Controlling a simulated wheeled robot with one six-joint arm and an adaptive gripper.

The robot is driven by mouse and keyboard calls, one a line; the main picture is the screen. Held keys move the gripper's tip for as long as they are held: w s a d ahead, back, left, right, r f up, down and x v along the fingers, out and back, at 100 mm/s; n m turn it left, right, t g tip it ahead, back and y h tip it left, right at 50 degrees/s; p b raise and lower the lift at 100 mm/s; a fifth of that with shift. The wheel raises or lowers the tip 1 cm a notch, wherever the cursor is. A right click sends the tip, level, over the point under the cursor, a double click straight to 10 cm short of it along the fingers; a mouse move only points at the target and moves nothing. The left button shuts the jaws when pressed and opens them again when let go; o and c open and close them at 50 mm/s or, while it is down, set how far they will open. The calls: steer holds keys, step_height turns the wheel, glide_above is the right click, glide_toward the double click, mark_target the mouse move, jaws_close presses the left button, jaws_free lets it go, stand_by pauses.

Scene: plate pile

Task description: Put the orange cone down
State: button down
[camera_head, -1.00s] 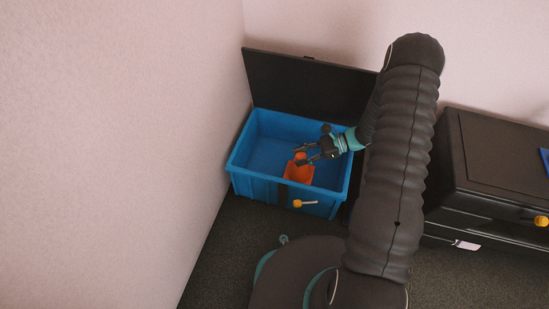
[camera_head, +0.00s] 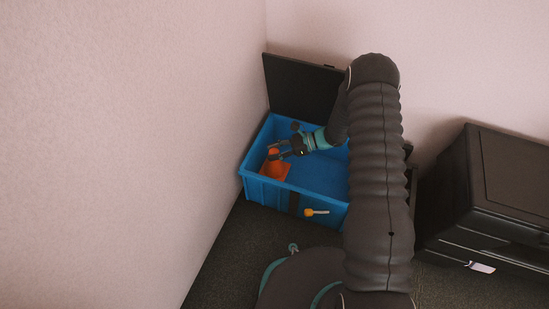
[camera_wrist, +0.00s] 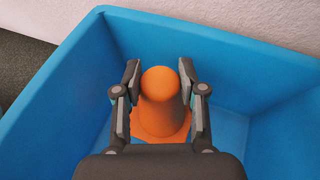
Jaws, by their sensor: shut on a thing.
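The orange cone (camera_head: 275,169) is inside the blue box (camera_head: 328,178), near its left end. It also shows upright in the wrist view (camera_wrist: 159,103), with its rounded top between the two fingers. My gripper (camera_head: 279,152) reaches in from the right and is shut on the cone near its top. In the wrist view my gripper (camera_wrist: 160,88) has one finger on each side of the cone. The lower part of the cone's base is hidden by my gripper's body. I cannot tell whether the base touches the box floor.
The box's dark lid (camera_head: 303,88) stands open at the back. A yellow-orange handle (camera_head: 316,212) is at the box's front. A pink wall (camera_head: 120,120) is close on the left. A black cabinet (camera_head: 500,190) stands on the right. The rest of the box floor looks empty.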

steer(key=shift+f, duration=1.8)
steer(key=shift+f+b, duration=0.2)
steer(key=shift+b, duration=0.25)
steer(key=c, duration=0.7)
jaws_free()
steer(key=shift+r, duration=0.1)
steer(key=shift+o, duration=0.2)
steer(key=shift+r+p, duration=0.2)
steer(key=shift+p, duration=0.15)
steer(key=v, duration=0.7)
steer(key=shift+d, duration=0.25)
